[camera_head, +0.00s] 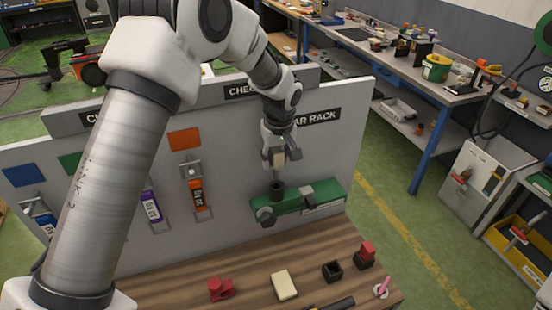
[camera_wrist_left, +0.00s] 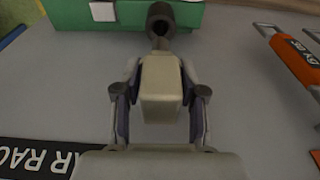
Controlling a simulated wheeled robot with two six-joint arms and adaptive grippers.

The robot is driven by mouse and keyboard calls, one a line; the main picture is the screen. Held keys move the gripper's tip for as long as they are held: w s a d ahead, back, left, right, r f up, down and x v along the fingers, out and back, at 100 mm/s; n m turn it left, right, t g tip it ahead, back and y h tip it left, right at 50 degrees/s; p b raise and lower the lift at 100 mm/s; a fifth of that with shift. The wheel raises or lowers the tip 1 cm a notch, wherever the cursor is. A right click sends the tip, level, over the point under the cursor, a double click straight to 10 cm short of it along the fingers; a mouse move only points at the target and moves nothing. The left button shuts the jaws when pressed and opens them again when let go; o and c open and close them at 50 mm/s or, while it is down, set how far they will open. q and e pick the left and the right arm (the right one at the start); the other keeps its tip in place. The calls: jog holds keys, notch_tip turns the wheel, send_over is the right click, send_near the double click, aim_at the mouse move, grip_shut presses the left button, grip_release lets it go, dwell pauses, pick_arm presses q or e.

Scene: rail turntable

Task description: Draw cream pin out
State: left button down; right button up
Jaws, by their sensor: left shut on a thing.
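The cream pin (camera_head: 278,157) is between the fingers of my left gripper (camera_head: 281,156), which is shut on its blocky head. In the left wrist view the pin (camera_wrist_left: 161,88) fills the space between the two fingertips (camera_wrist_left: 160,95). A thin grey shank (camera_wrist_left: 159,44) runs from the head toward a dark round socket (camera_wrist_left: 160,20). The socket (camera_head: 277,188) stands on a green fixture (camera_head: 318,195) on the grey panel. The head is clear of the socket; I cannot tell how much shank is inside. My right gripper is not in view.
The upright grey panel (camera_head: 345,125) carries an orange-handled item (camera_head: 197,195) and a purple one (camera_head: 151,207) left of the fixture. On the wooden bench (camera_head: 245,265) below lie a red part (camera_head: 221,289), a cream block (camera_head: 284,285) and a black open box (camera_head: 332,271).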

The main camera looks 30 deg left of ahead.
aim_at(276, 148)
pick_arm(q)
notch_tip(276, 148, up, 3)
jog(key=shift+f+p, duration=0.15)
jog(key=shift+p, duration=0.45)
jog(key=shift+r, duration=1.15)
